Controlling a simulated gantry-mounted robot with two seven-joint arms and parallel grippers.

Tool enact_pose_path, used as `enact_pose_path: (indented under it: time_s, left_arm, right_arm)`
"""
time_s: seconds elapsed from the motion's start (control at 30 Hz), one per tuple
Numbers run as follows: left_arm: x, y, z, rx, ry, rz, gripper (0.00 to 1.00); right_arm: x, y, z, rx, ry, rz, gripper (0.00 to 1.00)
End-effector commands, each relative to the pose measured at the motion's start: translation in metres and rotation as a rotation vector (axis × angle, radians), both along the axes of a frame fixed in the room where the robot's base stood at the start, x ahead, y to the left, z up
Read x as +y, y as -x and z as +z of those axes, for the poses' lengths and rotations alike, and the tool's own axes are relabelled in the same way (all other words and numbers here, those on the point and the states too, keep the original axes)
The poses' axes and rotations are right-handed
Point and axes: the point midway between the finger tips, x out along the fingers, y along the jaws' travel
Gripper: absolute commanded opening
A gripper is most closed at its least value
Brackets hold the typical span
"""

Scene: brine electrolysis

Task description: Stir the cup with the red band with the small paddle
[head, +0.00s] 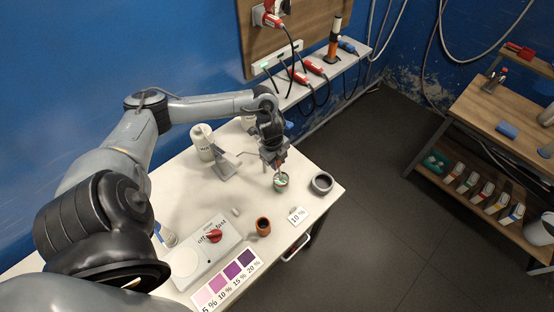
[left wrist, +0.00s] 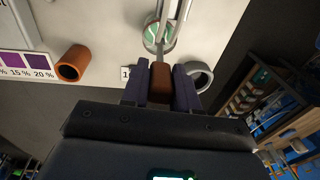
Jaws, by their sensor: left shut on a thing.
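A small cup (head: 281,182) with pale and green contents stands on the white table below my left gripper; its round opening also shows in the left wrist view (left wrist: 153,45). I cannot make out a red band on it. My left gripper (head: 279,163) is shut on a red-brown handle (left wrist: 160,82), which I take to be the small paddle's. Thin grey rods run beyond the handle to the cup, where their lower ends are hard to make out. My right gripper is not in view.
A grey ring (head: 321,183) stands right of the cup. An orange-brown cylinder (head: 263,226) and a "10 %" card (head: 297,215) are nearer.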

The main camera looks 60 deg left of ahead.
Motion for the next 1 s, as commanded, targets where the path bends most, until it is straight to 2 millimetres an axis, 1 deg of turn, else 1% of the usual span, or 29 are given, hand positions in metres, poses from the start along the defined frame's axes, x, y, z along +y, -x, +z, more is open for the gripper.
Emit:
enact_pose_path:
  time_s: [0.03,0.5,0.7,1.0]
  left_arm:
    - [0.0,0.0,-0.007,0.0,0.0,0.0,0.0]
    - [-0.001,-0.002,-0.043,0.0,0.0,0.0,0.0]
    - [-0.001,-0.003,-0.051,-0.001,0.0,-0.001,0.0]
    - [-0.001,-0.003,-0.054,-0.001,0.0,0.0,0.0]
  right_arm:
    - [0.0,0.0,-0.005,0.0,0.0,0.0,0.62]
    - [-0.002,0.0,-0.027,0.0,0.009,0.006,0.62]
    - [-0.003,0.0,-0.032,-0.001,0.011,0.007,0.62]
    - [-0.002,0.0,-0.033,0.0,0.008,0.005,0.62]
